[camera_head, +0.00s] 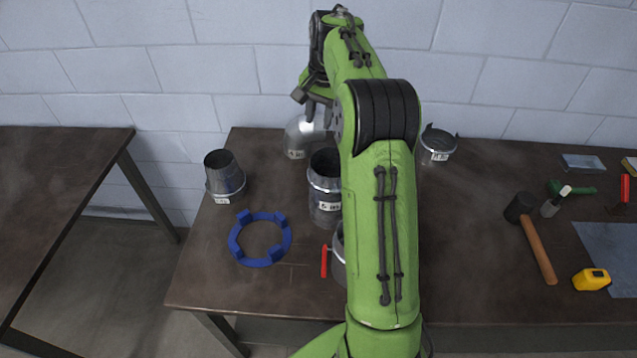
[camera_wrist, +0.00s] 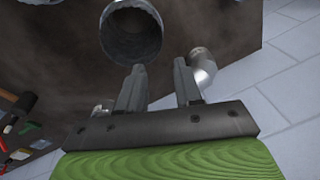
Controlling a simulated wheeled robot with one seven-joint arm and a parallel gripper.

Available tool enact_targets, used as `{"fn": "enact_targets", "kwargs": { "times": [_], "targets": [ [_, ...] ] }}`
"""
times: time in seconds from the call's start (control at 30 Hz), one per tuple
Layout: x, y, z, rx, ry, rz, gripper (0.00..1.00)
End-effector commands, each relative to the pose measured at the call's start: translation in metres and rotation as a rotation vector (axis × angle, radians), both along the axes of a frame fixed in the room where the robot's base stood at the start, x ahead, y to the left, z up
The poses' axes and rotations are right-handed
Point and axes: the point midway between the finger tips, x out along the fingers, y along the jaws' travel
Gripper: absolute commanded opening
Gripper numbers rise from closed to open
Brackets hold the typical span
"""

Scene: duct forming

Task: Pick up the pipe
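Several grey metal duct pieces stand on the table, and I cannot tell which one the task means. An upright pipe with a label (camera_head: 324,190) stands left of my arm. A bent elbow (camera_head: 300,138) lies behind it, near the wall. My gripper (camera_head: 306,103) is above the elbow, touching nothing. In the wrist view my gripper (camera_wrist: 158,82) is open and empty. A round pipe mouth (camera_wrist: 132,32) shows beyond the fingertips, and the elbow (camera_wrist: 202,67) shows right of the right finger. A tapered piece (camera_head: 223,175) stands at the left.
A short pipe (camera_head: 437,146) stands right of my arm. Another piece (camera_head: 338,262) with a red handle (camera_head: 324,261) is partly hidden by my arm. A blue ring (camera_head: 234,246) lies front left. A mallet (camera_head: 540,250) and tape measure (camera_head: 591,279) lie right.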

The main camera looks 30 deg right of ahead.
Motion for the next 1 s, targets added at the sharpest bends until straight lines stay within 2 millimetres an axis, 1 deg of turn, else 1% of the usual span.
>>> {"fn": "enact_targets", "kwargs": {
  "times": [0.03,0.1,0.3,0.53,0.7,0.8,1.0],
  "targets": [
    [0.001,0.000,-0.014,0.002,0.005,-0.001,0.34],
    [0.003,0.000,-0.033,0.002,0.008,-0.001,0.34],
    [0.011,0.000,-0.080,0.001,0.006,0.000,0.34],
    [0.017,0.002,-0.109,0.001,0.003,0.001,0.34],
    [0.022,0.004,-0.140,0.002,0.005,0.000,0.34],
    [0.024,0.004,-0.149,0.001,0.002,0.000,0.34],
    [0.024,0.004,-0.149,0.000,0.001,0.000,0.34]
  ]
}}
